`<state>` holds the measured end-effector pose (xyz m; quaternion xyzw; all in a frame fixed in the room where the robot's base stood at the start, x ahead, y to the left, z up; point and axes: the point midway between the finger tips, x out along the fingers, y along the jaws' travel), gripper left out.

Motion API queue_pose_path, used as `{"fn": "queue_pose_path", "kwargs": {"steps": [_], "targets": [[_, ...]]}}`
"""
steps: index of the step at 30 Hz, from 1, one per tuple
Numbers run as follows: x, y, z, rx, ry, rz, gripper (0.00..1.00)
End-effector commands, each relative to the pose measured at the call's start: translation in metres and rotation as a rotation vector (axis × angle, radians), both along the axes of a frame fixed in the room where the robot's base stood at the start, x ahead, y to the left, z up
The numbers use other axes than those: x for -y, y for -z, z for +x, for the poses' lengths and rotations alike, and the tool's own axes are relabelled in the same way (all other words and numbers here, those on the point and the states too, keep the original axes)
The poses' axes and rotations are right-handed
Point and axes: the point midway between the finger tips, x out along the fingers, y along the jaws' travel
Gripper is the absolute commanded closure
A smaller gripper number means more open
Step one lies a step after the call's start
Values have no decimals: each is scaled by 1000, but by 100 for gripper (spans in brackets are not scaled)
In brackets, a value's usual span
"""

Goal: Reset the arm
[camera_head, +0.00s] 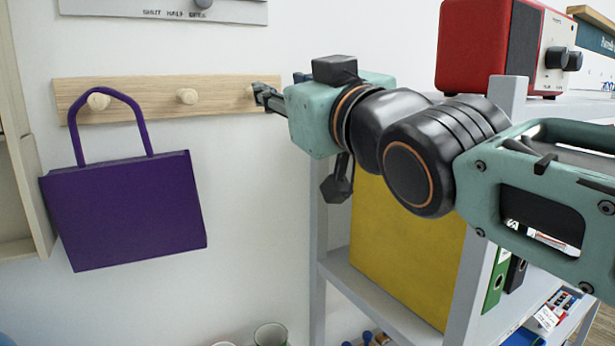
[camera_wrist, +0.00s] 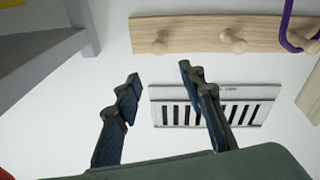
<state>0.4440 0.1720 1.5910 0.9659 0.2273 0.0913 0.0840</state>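My arm reaches in from the right in the head view. My gripper (camera_head: 268,98) is in front of the right end of the wooden peg rail (camera_head: 225,97), to the right of its middle peg (camera_head: 187,96). In the wrist view my gripper (camera_wrist: 160,78) has its two dark fingers apart with nothing between them. The wrist view shows the scene upside down, with the rail (camera_wrist: 190,33) at the top.
A purple bag (camera_head: 125,212) hangs slightly tilted by its strap from the left peg. A slotted vent (camera_wrist: 240,112) is on the wall. A grey shelf (camera_head: 335,250) with a red radio (camera_head: 475,45) and a yellow panel (camera_head: 405,245) stands close by my arm.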

Motion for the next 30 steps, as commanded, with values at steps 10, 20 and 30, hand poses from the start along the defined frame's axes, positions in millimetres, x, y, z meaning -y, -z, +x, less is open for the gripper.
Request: {"fn": "queue_pose_path", "kwargs": {"steps": [10,20,30], "targets": [[125,233,-30,-670,352,-104,63],[170,369,-138,-1174,505,-100,63],[172,384,-156,-1244,515,-97,63]]}}
